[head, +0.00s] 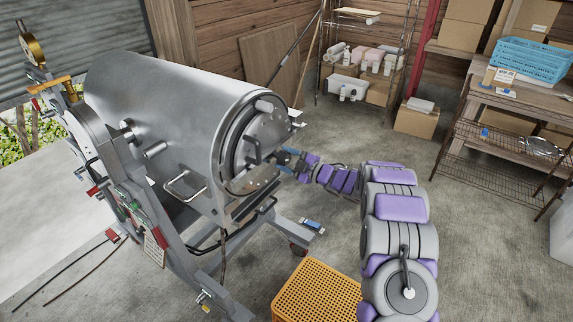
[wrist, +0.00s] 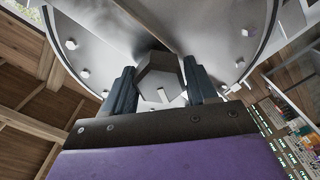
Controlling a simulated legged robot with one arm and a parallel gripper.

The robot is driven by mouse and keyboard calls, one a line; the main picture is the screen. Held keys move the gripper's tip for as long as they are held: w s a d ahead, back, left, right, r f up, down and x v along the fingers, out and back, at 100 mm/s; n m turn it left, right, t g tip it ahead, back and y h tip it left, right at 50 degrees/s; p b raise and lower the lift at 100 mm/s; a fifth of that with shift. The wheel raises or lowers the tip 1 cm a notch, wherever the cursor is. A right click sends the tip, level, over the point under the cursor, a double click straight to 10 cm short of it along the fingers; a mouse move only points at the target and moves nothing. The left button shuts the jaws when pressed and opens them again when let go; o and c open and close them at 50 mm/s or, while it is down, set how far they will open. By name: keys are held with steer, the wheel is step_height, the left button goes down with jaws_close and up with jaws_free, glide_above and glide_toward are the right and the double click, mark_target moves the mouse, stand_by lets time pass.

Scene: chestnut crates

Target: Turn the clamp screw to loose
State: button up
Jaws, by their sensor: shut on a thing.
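A large steel drum machine (head: 165,110) lies on its side on a grey frame. Its round end plate (head: 262,135) faces right and carries bolts and a handle. In the wrist view the clamp screw (wrist: 160,78) shows as a dark knob with flat sides, in front of the bolted plate (wrist: 95,50). My gripper (wrist: 158,85) has one dark finger on each side of the knob and is shut on it. In the head view my gripper (head: 287,160) reaches the lower right of the end plate; the knob is largely hidden there.
A yellow perforated crate (head: 315,290) stands on the floor in front of the machine. A wooden bench (head: 535,98) with a blue basket (head: 530,58) is at the right. A wire shelf (head: 365,45) stands at the back.

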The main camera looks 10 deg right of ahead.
steer(key=n+b, duration=0.2)
steer(key=n, duration=0.1)
steer(key=n+b, duration=0.1)
steer(key=shift+f+b, duration=0.25)
steer(key=shift+b, duration=0.05)
steer(key=n, duration=0.5)
steer(key=shift+b, duration=0.35)
steer(key=n, duration=1)
steer(key=shift+n, duration=0.4)
steer(key=o, duration=1)
steer(key=shift+w, duration=0.1)
steer(key=shift+o, duration=0.2)
steer(key=shift+r, duration=0.1)
